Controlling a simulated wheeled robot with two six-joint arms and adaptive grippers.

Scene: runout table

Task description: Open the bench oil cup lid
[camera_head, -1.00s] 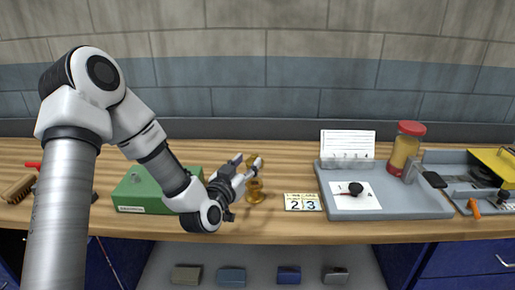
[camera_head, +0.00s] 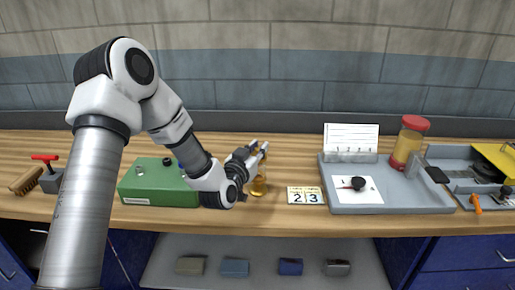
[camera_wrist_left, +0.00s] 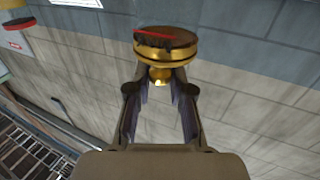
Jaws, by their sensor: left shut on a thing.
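The brass oil cup (camera_head: 259,187) stands on the wooden bench, just left of the number cards. My left gripper (camera_head: 262,148) is above and against its top, and partly hides it. In the left wrist view, a round brass lid (camera_wrist_left: 165,45) with a red line across its dark face sits at the fingertips. My left gripper (camera_wrist_left: 160,80) is shut on the lid's narrow brass knob. I cannot tell how far the lid is apart from the cup. My right gripper is not in view.
A green box (camera_head: 158,184) is beside my left forearm. Number cards (camera_head: 306,195) lie right of the cup. A grey tray (camera_head: 400,202) with a black-knobbed dial card and a red-capped jar (camera_head: 408,142) is farther right. The bench front between the cup and cards is clear.

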